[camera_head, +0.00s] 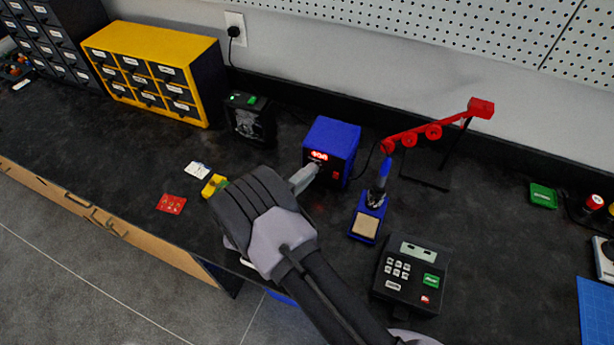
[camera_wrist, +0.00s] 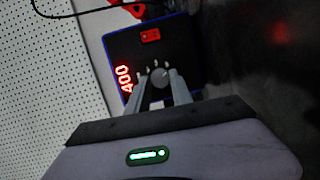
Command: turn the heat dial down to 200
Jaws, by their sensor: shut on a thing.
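The blue soldering station (camera_head: 333,143) stands against the back of the bench, with a red lit display on its front. In the wrist view its dark front panel (camera_wrist: 155,48) shows sideways, and the red display (camera_wrist: 125,78) reads 400. The round grey heat dial (camera_wrist: 160,77) sits beside the display with small marks around it. My gripper (camera_head: 305,178) reaches the station's front from the left. In the wrist view my gripper (camera_wrist: 159,90) has its two fingers shut on the dial, one on each side. In the head view the dial is mostly hidden by the fingers.
The iron stand (camera_head: 367,222) and the red jointed arm (camera_head: 432,131) are right of the station. A keypad device (camera_head: 411,274) is at the front right. A black box (camera_head: 250,118) stands left of the station. The bench between is mostly clear.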

